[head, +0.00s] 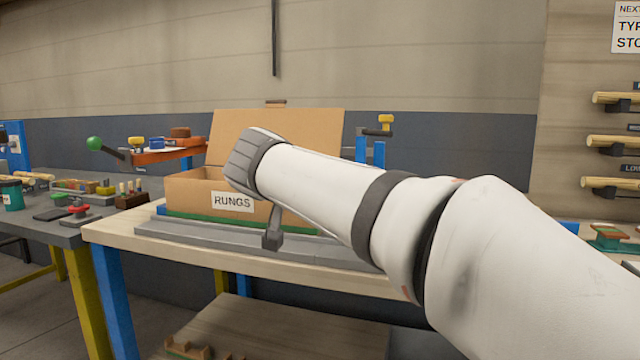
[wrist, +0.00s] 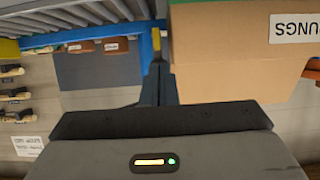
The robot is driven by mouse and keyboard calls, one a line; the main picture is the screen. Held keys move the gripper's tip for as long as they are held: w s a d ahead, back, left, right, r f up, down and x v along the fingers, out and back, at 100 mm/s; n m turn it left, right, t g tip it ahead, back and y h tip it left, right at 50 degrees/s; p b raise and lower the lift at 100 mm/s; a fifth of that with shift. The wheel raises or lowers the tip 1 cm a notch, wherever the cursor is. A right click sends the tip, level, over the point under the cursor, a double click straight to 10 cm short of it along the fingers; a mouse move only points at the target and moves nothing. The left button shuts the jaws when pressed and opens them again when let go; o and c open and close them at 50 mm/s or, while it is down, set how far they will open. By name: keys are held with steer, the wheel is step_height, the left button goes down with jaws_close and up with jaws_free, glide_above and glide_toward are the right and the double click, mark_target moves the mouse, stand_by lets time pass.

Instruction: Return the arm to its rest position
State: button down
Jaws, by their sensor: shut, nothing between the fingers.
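My white arm (head: 330,195) reaches from the lower right across the workbench, its dark grey wrist end (head: 252,160) in front of the cardboard box. In the wrist view my gripper (wrist: 158,70) is shut, with its dark fingers together and nothing between them. The fingers show beside the box wall (wrist: 230,60). In the head view I cannot clearly make out the fingers.
The open cardboard box (head: 190,192) labelled RUNGS stands on a workbench (head: 150,238), close to my arm. A grey side table (head: 50,232) with tools is at left. Racks of wooden rods (head: 615,141) hang at right. Rollers (wrist: 90,12) show in the wrist view.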

steer(key=s+d+n+g+p, duration=0.2)
steer(key=s+d+g+p, duration=0.5)
steer(key=s+d+p, duration=0.95)
steer(key=s+d+r+n+g+y+p, duration=0.1)
steer(key=s+p, duration=0.7)
steer(key=p, duration=1.1)
steer(key=shift+s+d+r+g+y, duration=0.35)
steer(key=shift+d+r+g+y, duration=0.3)
steer(key=shift+g+y, duration=0.55)
